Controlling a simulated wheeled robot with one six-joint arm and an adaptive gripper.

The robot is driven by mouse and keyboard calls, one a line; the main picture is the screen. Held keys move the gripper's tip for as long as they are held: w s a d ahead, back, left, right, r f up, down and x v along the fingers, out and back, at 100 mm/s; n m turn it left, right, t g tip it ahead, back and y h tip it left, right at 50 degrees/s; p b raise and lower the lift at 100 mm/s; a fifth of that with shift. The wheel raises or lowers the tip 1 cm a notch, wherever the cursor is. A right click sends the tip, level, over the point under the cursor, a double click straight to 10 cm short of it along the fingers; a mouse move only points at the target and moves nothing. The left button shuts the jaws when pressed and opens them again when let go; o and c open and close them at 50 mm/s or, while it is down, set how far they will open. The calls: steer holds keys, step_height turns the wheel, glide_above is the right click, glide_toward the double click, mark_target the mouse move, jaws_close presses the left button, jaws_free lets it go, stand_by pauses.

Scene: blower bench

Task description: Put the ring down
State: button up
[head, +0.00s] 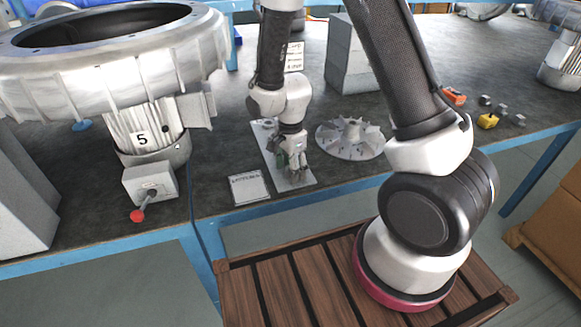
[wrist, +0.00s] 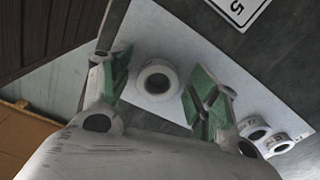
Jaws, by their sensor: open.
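In the wrist view a pale ring (wrist: 140,88) lies on or just above a white plate (wrist: 200,45), its round hole facing the camera. My gripper (wrist: 160,92) is open, its two green-padded fingers on either side of the ring with visible gaps. In the head view my gripper (head: 296,172) is low over the front part of the white plate (head: 263,132) on the bench. The ring is hidden or too small to make out there. I cannot tell whether its underside fully touches the plate.
More pale rings (wrist: 280,145) sit on the plate beside the right finger. A finned impeller (head: 350,150) stands right of the plate; a label card (head: 248,188) lies left. A large blower casing (head: 110,65) with a red-knobbed lever (head: 137,215) is at left. Small blocks (head: 488,121) lie at right.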

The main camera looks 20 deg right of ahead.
steer(key=s+d+r+n+t, duration=0.1)
steer(key=d+r+n, duration=0.1)
steer(key=r, duration=0.8)
steer(key=s+d+r+n, duration=0.1)
steer(key=d+r, duration=0.2)
steer(key=r, duration=0.7)
steer(key=s+d+r+n+t, duration=0.1)
steer(key=s+d+r+n, duration=0.4)
steer(key=s, duration=0.3)
steer(key=s+d+r+n+t, duration=0.2)
steer(key=s+d+r+n, duration=0.3)
steer(key=s+r+n, duration=0.2)
steer(key=shift+s+d+r, duration=0.15)
steer(key=shift+s+r, duration=0.15)
steer(key=shift+s, duration=0.7)
